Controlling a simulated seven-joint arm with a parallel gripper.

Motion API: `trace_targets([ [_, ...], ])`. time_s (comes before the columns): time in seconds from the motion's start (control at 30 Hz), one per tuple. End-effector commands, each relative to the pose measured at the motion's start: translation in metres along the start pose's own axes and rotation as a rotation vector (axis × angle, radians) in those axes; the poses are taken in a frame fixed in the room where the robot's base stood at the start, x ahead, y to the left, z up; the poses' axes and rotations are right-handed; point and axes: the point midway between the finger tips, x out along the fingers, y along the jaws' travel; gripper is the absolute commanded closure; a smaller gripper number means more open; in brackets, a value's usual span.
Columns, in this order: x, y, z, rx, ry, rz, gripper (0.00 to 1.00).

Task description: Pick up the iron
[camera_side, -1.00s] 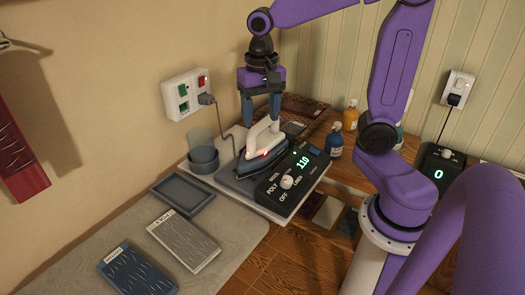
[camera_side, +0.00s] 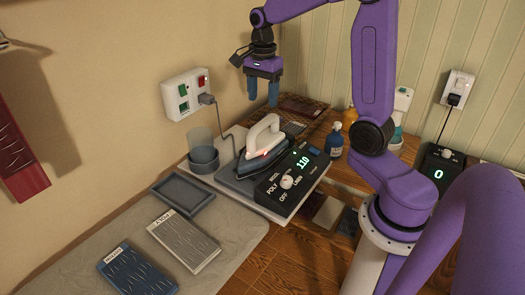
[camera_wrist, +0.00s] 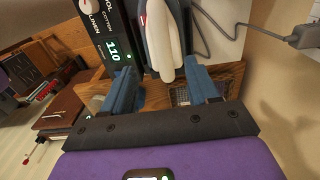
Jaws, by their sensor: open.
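The iron (camera_side: 263,141), with a white handle and a dark soleplate, rests on its grey base beside the control panel. A small red light shows on it. My gripper (camera_side: 263,101) is open and empty, raised above and behind the iron in the side view. In the wrist view the iron's white handle (camera_wrist: 163,40) lies ahead of the open blue fingers (camera_wrist: 164,88), roughly between them in the picture and apart from them. The control panel (camera_side: 287,180) reads 110 and has a white knob.
A grey cup (camera_side: 203,158) stands left of the iron. An empty grey tray (camera_side: 183,193), a grey folded cloth (camera_side: 184,242) and a blue one (camera_side: 138,270) lie on the ironing surface. A wall outlet (camera_side: 186,94) has a plugged cord. Bottles (camera_side: 334,140) stand at right.

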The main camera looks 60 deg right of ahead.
Motion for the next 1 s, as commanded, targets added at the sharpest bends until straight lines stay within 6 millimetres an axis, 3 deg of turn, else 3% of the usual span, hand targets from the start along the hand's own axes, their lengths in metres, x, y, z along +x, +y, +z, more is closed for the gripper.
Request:
trace_targets([
  [0.3, 0.058, 0.001, 0.0, -0.001, 0.0, 0.004, 0.41],
  [0.63, 0.081, -0.001, -0.001, -0.001, 0.0, 0.002, 0.41],
  [1.0, 0.123, -0.003, -0.004, -0.001, 0.0, 0.001, 0.41],
])
